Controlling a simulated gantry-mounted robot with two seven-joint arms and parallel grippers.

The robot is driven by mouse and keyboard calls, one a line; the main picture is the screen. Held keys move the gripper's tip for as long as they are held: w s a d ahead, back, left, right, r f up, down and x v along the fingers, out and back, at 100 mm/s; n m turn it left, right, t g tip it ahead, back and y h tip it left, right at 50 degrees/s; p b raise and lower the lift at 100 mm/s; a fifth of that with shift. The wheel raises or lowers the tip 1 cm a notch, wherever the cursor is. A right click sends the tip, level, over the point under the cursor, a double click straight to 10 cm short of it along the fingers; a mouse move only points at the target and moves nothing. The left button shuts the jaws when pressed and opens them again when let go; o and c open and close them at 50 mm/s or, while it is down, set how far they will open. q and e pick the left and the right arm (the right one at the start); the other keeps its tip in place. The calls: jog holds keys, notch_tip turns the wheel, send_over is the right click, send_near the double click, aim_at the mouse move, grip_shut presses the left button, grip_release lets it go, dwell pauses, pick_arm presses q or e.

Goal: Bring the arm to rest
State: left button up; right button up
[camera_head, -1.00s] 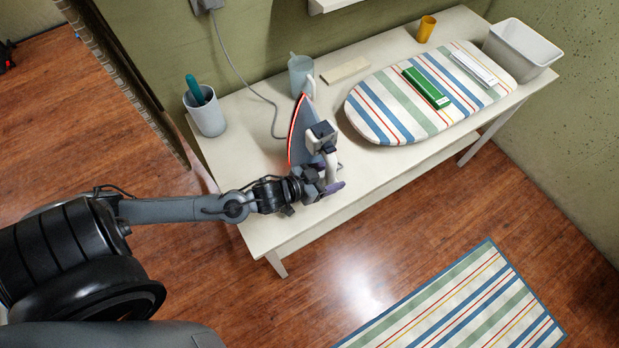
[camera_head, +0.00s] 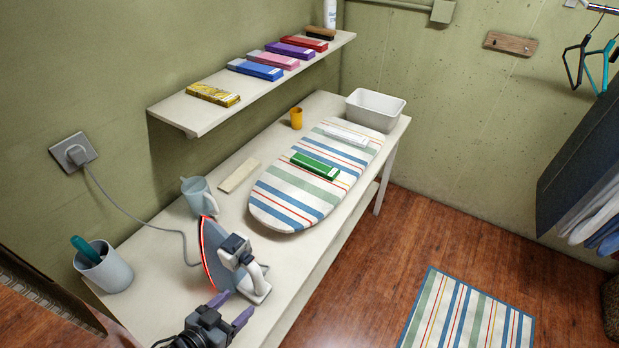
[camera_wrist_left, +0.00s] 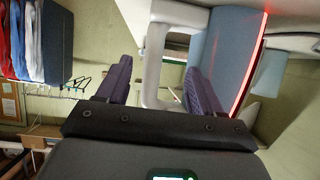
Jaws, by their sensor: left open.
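My left gripper (camera_head: 231,308) is open and empty near the front left of the white table (camera_head: 150,262). Its two purple fingers point toward the iron (camera_head: 213,250), with a small gap between them and it. The iron stands on its heel, its soleplate edge lit red and its cord running to a wall socket (camera_head: 72,152). My right gripper is not in view.
A mug (camera_head: 198,196) and a pen cup (camera_head: 103,268) stand near the iron. A striped ironing board (camera_head: 270,206) carries a green box (camera_head: 315,165). A wall shelf (camera_head: 190,113) holds several boxes.

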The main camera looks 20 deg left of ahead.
pick_arm(q)
jog(key=s+d+r+g+y+p, duration=0.1)
jog(key=s+d+r+g+p, duration=0.4)
jog(key=s+g+p, duration=0.3)
jog(key=shift+s+d+g, duration=0.6)
jog(key=shift+d, duration=0.1)
jog(key=shift+r, duration=0.1)
dwell(0.5)
